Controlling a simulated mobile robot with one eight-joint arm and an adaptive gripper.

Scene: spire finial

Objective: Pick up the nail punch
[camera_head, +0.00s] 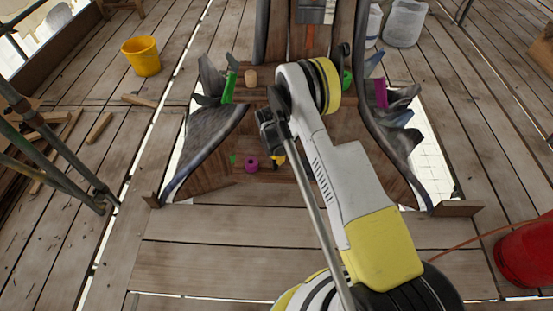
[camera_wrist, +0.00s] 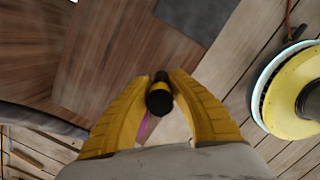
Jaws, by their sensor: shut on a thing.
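In the wrist view, my gripper (camera_wrist: 160,92) has its two yellow fingers closed around a short dark cylinder with a yellow band, which appears to be the nail punch (camera_wrist: 159,101). It is seen nearly end-on between the fingertips, so its length is hidden. In the head view, my arm covers most of the gripper. Only a small yellow and dark patch shows beside the arm, and I cannot tell whether it is finger or punch.
A magenta ring (camera_head: 251,164) lies on the brown wooden surface just left of the arm. A green clamp (camera_head: 229,87), a wooden cylinder (camera_head: 251,77) and a magenta clamp (camera_head: 381,93) are farther back. A yellow bucket (camera_head: 141,56) and red container (camera_head: 527,254) stand on the planks.

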